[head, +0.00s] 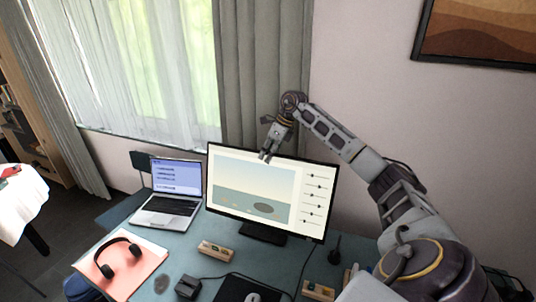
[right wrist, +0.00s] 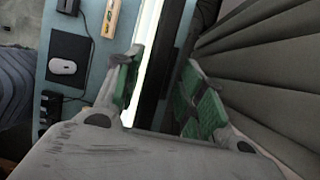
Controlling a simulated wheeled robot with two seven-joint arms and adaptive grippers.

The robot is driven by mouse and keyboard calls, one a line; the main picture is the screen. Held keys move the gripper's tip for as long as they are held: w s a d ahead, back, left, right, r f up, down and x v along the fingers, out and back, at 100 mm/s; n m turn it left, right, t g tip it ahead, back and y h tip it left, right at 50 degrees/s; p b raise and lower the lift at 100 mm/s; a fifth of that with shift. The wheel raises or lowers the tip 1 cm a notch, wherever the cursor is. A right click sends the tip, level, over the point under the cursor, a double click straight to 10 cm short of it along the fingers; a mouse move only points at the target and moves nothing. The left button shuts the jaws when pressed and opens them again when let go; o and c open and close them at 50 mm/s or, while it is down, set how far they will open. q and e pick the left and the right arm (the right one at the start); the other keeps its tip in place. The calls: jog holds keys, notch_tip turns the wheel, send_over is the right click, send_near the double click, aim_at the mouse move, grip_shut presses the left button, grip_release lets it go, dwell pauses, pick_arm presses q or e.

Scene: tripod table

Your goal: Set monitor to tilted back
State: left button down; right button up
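The monitor (head: 268,185) stands on the table, its lit screen showing a landscape picture and several sliders. It looks roughly upright; its exact tilt is hard to tell. My right gripper (head: 267,156) reaches down from above at the middle of its top edge. In the right wrist view, the fingers (right wrist: 160,66) are apart, with the monitor's edge (right wrist: 151,65) between them. One green-padded finger is on the bright screen side, the other on the dark back side, seemingly with a gap there. Contact is unclear. My left gripper is not in view.
The table (head: 190,245) also bears a laptop (head: 172,190) left of the monitor, headphones (head: 120,257) on a pink pad, a wooden block (head: 216,251) and a mouse (head: 253,297) on a black mat. A curtain (head: 262,70) hangs close behind the monitor.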

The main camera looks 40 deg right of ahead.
jog(key=shift+s+a, duration=0.1)
jog(key=shift+a, duration=0.1)
jog(key=v, duration=1.2)
dwell(0.4)
jog(key=shift+a+f, duration=0.1)
dwell(0.5)
